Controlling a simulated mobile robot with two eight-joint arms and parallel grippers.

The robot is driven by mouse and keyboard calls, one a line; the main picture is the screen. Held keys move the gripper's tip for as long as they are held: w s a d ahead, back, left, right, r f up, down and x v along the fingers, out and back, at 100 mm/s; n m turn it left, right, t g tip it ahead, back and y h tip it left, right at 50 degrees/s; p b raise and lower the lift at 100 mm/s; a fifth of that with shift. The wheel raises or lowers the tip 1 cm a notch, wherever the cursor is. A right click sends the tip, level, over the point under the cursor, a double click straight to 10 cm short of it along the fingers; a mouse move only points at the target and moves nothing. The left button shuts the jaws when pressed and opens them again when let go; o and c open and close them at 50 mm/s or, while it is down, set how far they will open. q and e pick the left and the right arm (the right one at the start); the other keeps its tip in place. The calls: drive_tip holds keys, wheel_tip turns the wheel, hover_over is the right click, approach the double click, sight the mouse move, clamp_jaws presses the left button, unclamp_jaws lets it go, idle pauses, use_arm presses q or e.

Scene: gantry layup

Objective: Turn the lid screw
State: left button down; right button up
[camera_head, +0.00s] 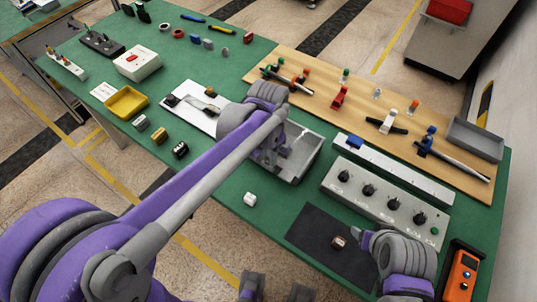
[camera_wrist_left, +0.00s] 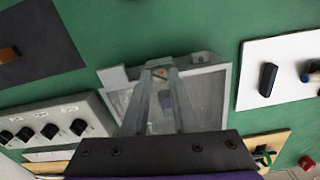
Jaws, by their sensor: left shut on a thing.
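A grey metal box (camera_head: 310,160) stands on the green table, partly hidden by my left arm. It also shows in the left wrist view (camera_wrist_left: 112,80), below the fingers. My left gripper (camera_head: 277,165) is at the box's left part, its tips mostly hidden in the head view. In the left wrist view its two long fingers (camera_wrist_left: 160,74) come together at the box's far edge, shut on a small part there, taken to be the lid screw. The screw itself is too small and covered to make out.
A grey panel with black knobs (camera_head: 385,200) stands right of the box. A black mat (camera_head: 315,240) holds a small brown piece (camera_head: 339,243). A white block (camera_head: 250,199) lies in front of the box. A wooden board (camera_head: 300,65) with clamps lies behind. An orange device (camera_head: 462,275) is at right.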

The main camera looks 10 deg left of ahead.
use_arm(q)
drive_tip(key=m, duration=0.4)
drive_tip(key=shift+m, duration=0.4)
use_arm(e)
drive_tip(key=shift+f, duration=0.1)
use_arm(q)
drive_tip(key=shift+m, duration=2.2)
use_arm(e)
drive_tip(key=shift+f, duration=0.1)
use_arm(q)
drive_tip(key=c, duration=0.7)
unclamp_jaws()
wheel_tip(320, 180, up, 11)
drive_tip(key=shift+f+p, duration=0.1)
drive_tip(key=shift+p, duration=0.2)
use_arm(e)
drive_tip(key=shift+r, duration=0.5)
